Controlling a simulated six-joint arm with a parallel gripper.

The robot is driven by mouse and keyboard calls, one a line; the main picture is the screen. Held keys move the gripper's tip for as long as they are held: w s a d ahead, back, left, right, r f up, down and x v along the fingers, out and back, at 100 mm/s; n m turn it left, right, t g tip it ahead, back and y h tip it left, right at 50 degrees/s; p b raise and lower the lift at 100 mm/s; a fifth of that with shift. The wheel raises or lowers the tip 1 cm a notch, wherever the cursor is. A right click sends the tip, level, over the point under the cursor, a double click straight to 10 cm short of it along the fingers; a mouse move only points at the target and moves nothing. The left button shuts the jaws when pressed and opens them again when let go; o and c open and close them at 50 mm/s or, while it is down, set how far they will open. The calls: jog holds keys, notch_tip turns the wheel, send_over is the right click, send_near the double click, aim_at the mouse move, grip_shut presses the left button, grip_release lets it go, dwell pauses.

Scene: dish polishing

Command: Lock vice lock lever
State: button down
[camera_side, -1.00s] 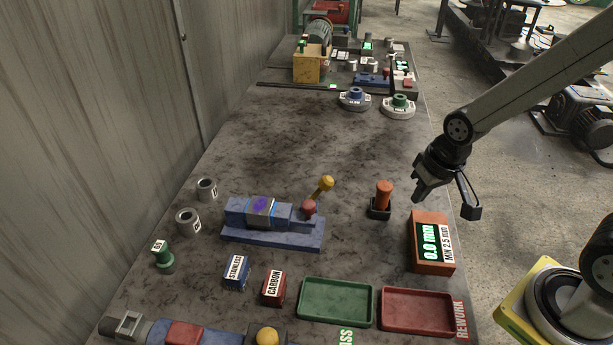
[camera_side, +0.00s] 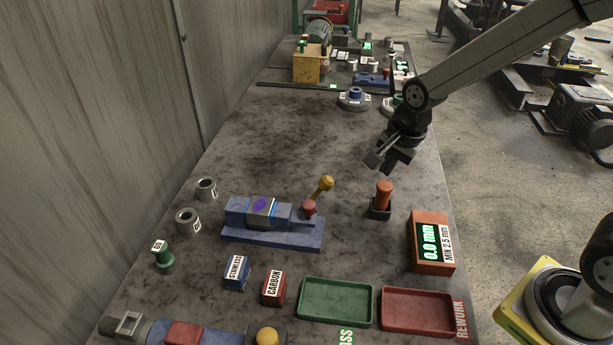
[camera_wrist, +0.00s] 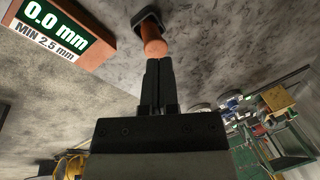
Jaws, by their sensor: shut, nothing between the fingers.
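The blue vice (camera_side: 270,235) stands on the table left of centre in the side view. A grey block with a purple mark (camera_side: 260,208) sits in it. Its lock lever (camera_side: 318,192) has a yellow knob and a red pivot; it leans up and to the right. My gripper (camera_side: 376,165) is in the air to the right of the lever and above an orange-handled tool in a black holder (camera_side: 381,198). In the wrist view my gripper (camera_wrist: 158,62) has its fingers together, with nothing seen between them. The orange tool (camera_wrist: 153,42) shows just beyond the fingertips there.
An orange gauge box (camera_side: 432,242) reads 0.0 mm at the right. Green (camera_side: 335,302) and red (camera_side: 418,312) trays lie in front, with blue (camera_side: 236,273) and red (camera_side: 273,286) blocks beside them. The table behind the vice is clear.

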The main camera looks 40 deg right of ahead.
aim_at(320, 191)
jog(key=shift+w+a+r+m, duration=0.25)
jog(key=shift+w+m, duration=0.55)
jog(key=shift+m, duration=0.5)
jog(key=shift+w+a+r+m, duration=0.15)
jog(key=shift+w+r+m, duration=0.15)
jog(key=shift+w+m, duration=0.75)
jog(key=shift+w+a+r+m, duration=0.25)
jog(key=shift+w+m, duration=0.25)
jog(key=shift+m, duration=1.05)
jog(key=shift+f, duration=0.1)
jog(key=x, duration=1)
jog(key=shift+w+a+r, duration=0.15)
jog(key=shift+a+r, duration=0.15)
jog(key=shift+a, duration=0.3)
jog(key=shift+w+a+r, duration=0.15)
jog(key=shift+a+r, duration=0.2)
jog(key=shift+a, duration=0.25)
jog(key=shift+w+a+r, duration=0.15)
jog(key=shift+a+r, duration=0.15)
jog(key=shift+a, duration=0.25)
